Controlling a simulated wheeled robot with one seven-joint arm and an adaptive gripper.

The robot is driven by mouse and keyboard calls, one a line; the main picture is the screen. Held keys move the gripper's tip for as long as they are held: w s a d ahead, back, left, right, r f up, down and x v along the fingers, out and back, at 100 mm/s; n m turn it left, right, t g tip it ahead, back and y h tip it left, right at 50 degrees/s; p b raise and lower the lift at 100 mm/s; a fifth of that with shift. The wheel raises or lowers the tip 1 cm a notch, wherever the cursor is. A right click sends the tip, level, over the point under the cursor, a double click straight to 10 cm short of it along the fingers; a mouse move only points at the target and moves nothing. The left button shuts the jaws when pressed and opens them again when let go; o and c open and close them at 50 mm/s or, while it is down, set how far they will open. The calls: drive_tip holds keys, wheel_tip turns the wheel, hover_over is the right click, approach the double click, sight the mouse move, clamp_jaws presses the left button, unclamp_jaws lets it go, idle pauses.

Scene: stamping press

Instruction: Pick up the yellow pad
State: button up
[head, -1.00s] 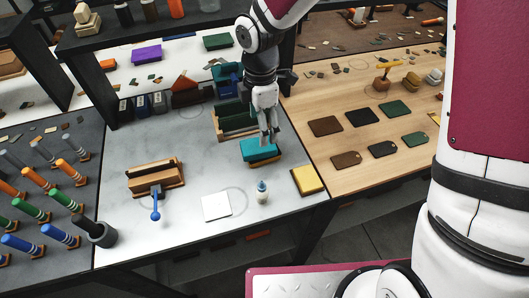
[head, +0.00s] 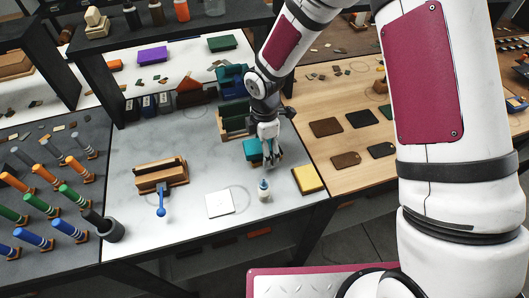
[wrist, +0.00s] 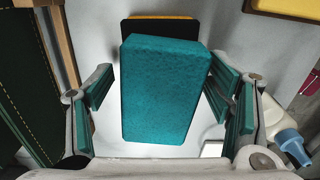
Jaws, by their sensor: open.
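The yellow pad (head: 307,179) lies on the grey-white table near its right front edge, beside the wooden-topped table. In the wrist view a tan-yellow edge at the top right corner (wrist: 285,5) appears to be part of it. My gripper (head: 268,165) is open and hangs to the left of the pad, apart from it. In the wrist view a teal block (wrist: 160,90) shows between my spread fingers (wrist: 160,110), with nothing visibly gripped. The block also shows in the head view (head: 251,149), partly hidden by my gripper.
A small white bottle with a blue cap (head: 264,190) stands close in front of my gripper. A white square (head: 220,204) lies left of it. A green-lined wooden organiser (head: 235,122) is behind. A wooden holder (head: 161,177) stands left. Flat pads (head: 345,160) lie on the right table.

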drive_tip(key=c, duration=1)
drive_tip(key=shift+r, duration=0.1)
wheel_tip(320, 180, up, 10)
drive_tip(key=shift+f+b, duration=0.1)
drive_tip(key=shift+b, duration=0.55)
drive_tip(key=shift+c, duration=0.2)
drive_tip(key=c, duration=0.5)
